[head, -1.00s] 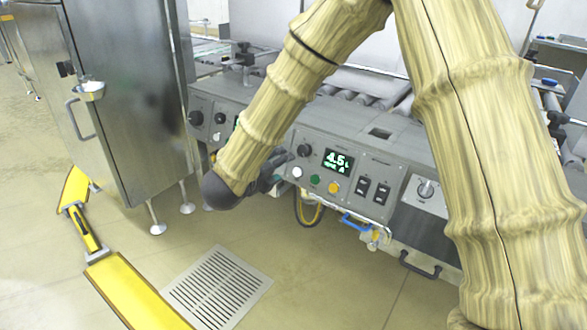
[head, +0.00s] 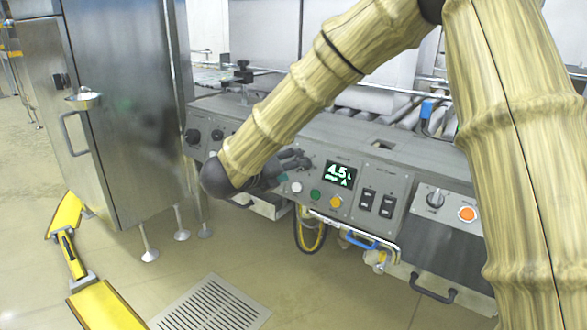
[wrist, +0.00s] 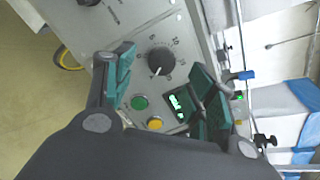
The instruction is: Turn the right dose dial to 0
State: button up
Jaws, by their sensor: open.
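The right dose dial, a black round knob with a white pointer line and a printed scale around it, shows in the wrist view (wrist: 160,61). My gripper (wrist: 163,76) is open, with one teal-padded finger on each side of the dial in that view. I cannot tell whether either finger touches it. In the head view my gripper (head: 293,160) is up against the panel, its fingers largely hiding the dial. The green display (head: 340,174) right of the dial reads about 4.5; it also shows in the wrist view (wrist: 180,103).
Below the dial are white, green (head: 316,196) and yellow (head: 336,202) buttons. Two black rocker switches (head: 377,203), a selector and an orange button (head: 467,214) are farther right. Similar knobs (head: 193,136) sit on the left panel. A steel cabinet (head: 115,130) stands left.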

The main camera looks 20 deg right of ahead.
jog(key=shift+s+d+r+b+x, duration=0.15)
jog(key=shift+b+x, duration=0.25)
jog(key=shift+x, duration=0.75)
jog(key=shift+s+d+r+b+x, duration=0.15)
jog(key=shift+b+x, duration=0.2)
jog(key=shift+x, duration=0.75)
jog(key=shift+f, duration=0.1)
jog(key=shift+w+f, duration=0.1)
jog(key=shift+w, duration=0.05)
jog(key=c, duration=0.8)
jog(key=shift+w+a, duration=0.1)
jog(key=shift+a, duration=0.1)
jog(key=shift+c, duration=1.3)
